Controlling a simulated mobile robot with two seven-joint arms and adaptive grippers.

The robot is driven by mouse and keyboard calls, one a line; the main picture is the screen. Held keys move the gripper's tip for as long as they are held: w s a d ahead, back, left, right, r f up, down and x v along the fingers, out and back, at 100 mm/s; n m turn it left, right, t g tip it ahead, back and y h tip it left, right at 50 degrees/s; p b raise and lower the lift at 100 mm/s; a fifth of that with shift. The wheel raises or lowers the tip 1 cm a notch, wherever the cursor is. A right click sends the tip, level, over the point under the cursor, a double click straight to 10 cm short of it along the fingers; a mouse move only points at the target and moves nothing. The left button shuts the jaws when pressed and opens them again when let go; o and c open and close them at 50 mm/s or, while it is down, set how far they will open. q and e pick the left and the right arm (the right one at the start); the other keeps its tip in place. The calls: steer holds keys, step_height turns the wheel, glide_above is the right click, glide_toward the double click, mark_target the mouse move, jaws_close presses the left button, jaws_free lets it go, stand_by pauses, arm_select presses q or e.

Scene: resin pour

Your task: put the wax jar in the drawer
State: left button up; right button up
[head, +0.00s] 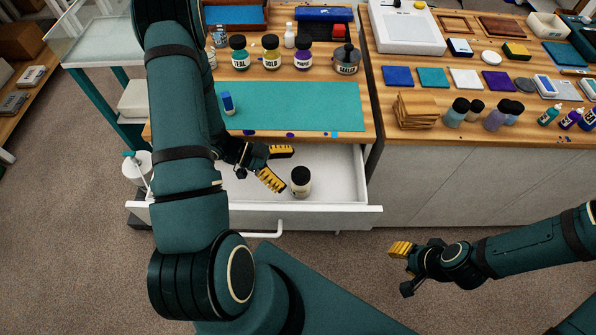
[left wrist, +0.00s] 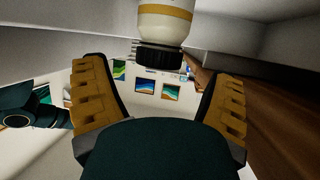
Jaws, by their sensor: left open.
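A cream jar with a black lid, which I take to be the wax jar (head: 301,182), stands in the open white drawer (head: 345,185). In the left wrist view the jar (left wrist: 165,22) shows upside down, with a yellow band, just beyond the fingertips; I read no name on it. My left gripper (head: 276,167) reaches into the drawer, open and empty, just left of the jar and apart from it. Its yellow fingers show at both sides of the left wrist view (left wrist: 160,100). My right gripper (head: 402,249) is in front of the cabinets, away from the drawer; its finger gap is unclear.
Above the drawer, a teal mat (head: 300,105) lies on the worktop with a small blue-and-white item (head: 228,103). Labelled bottles, such as the gold one (head: 271,52), stand behind it. The right counter holds coloured tiles, wooden pieces (head: 417,110) and jars. The drawer's right part is clear.

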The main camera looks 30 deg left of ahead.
arm_select(q)
steer(key=shift+v, duration=1.5)
